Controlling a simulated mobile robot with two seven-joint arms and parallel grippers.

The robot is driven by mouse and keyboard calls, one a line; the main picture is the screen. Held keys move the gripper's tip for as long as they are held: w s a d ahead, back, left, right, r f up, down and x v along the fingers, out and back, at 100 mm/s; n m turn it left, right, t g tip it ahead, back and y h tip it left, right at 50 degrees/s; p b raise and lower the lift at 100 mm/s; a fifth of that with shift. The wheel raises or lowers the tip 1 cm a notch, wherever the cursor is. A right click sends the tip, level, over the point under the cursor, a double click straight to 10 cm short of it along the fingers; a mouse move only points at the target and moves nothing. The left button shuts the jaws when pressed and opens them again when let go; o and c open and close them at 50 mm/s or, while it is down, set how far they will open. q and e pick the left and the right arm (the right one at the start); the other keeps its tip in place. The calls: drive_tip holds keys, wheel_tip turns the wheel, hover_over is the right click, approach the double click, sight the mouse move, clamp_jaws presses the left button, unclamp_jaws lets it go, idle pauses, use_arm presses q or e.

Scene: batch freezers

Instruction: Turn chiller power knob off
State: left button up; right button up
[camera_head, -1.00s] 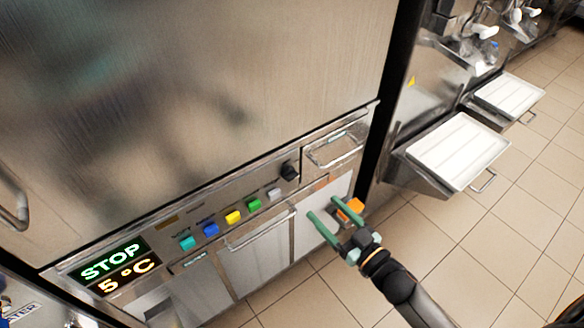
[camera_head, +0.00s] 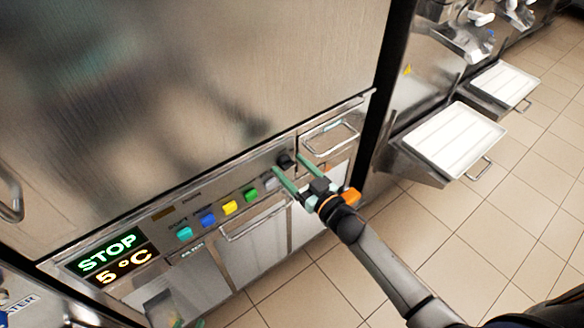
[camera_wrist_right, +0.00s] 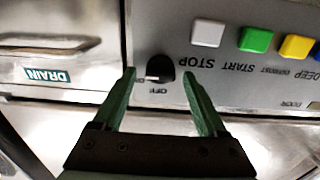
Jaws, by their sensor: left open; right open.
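The black power knob (camera_head: 286,160) sits on the chiller's control strip, right of the button row. In the right wrist view the knob (camera_wrist_right: 160,70) shows with a pale pointer mark and OFF lettering beside it. My right gripper (camera_head: 288,164) is open with green fingers pointing at the panel. In the right wrist view its fingertips (camera_wrist_right: 158,74) lie to either side of the knob; contact is not visible. Only green tips of my left gripper (camera_head: 189,323) show at the bottom edge of the head view.
The display (camera_head: 112,258) reads STOP and 5 °C. Coloured buttons (camera_head: 230,208) run along the strip. A drawer handle (camera_head: 330,138) is right of the knob, and a bar handle (camera_head: 255,226) lies below. White trays (camera_head: 452,140) and open tiled floor are at right.

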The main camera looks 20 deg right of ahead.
clamp_jaws()
idle(0.6)
